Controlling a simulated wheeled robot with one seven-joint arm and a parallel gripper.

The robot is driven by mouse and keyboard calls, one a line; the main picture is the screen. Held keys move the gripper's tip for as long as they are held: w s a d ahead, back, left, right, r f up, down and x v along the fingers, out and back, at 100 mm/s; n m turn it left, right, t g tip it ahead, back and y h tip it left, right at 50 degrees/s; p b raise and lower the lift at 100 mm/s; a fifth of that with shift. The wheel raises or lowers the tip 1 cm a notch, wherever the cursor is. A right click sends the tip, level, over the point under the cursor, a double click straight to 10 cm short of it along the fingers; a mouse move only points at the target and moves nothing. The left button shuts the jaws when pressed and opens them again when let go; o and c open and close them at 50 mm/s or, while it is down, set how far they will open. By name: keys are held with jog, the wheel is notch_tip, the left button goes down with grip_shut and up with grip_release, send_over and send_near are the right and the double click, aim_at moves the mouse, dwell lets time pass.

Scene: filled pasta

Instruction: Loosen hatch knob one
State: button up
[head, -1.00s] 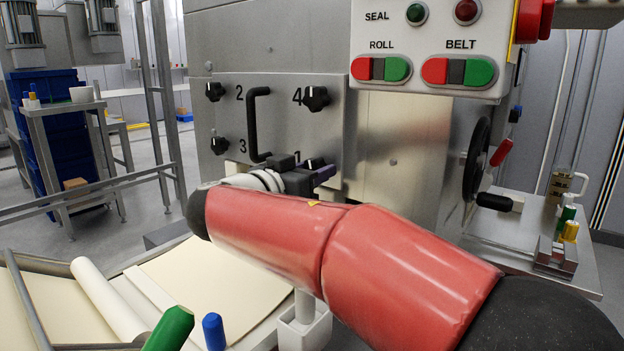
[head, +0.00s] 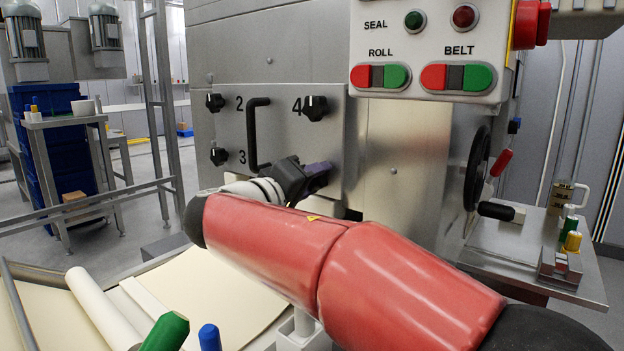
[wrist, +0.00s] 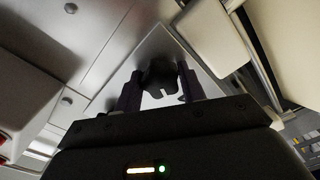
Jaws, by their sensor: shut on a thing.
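The steel hatch plate (head: 285,130) is on the machine's front, with a black vertical handle (head: 252,135). Hatch knob one, at its lower right, is hidden by my gripper (head: 318,174) in the head view. In the wrist view the black lobed knob (wrist: 160,74) sits between the two purple fingers of my gripper (wrist: 159,86), which is shut on it. The knob's number is also hidden now. Black knobs two (head: 215,102), three (head: 219,156) and four (head: 315,108) are at the other corners, clear of my gripper.
A button panel (head: 430,45) with SEAL, ROLL and BELT controls overhangs at upper right. A black handwheel (head: 476,168) is on the machine's right side, above a steel side shelf (head: 530,250). Pale dough sheets (head: 215,285) and a white roller (head: 100,305) lie below my red arm.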

jog(key=n+p, duration=0.2)
jog(key=n, duration=0.3)
jog(key=shift+r+n, duration=0.15)
jog(key=shift+n, duration=0.25)
jog(key=n+p, duration=0.3)
jog(key=n, duration=0.1)
jog(key=n+p, duration=0.4)
jog(key=n, duration=0.1)
jog(key=shift+n, duration=0.4)
jog(key=shift+n+p, duration=1.35)
jog(key=shift+n, duration=0.15)
jog(key=shift+f+n, duration=0.2)
jog(key=shift+n, duration=0.1)
jog(key=o, duration=1)
jog(key=shift+c, duration=0.2)
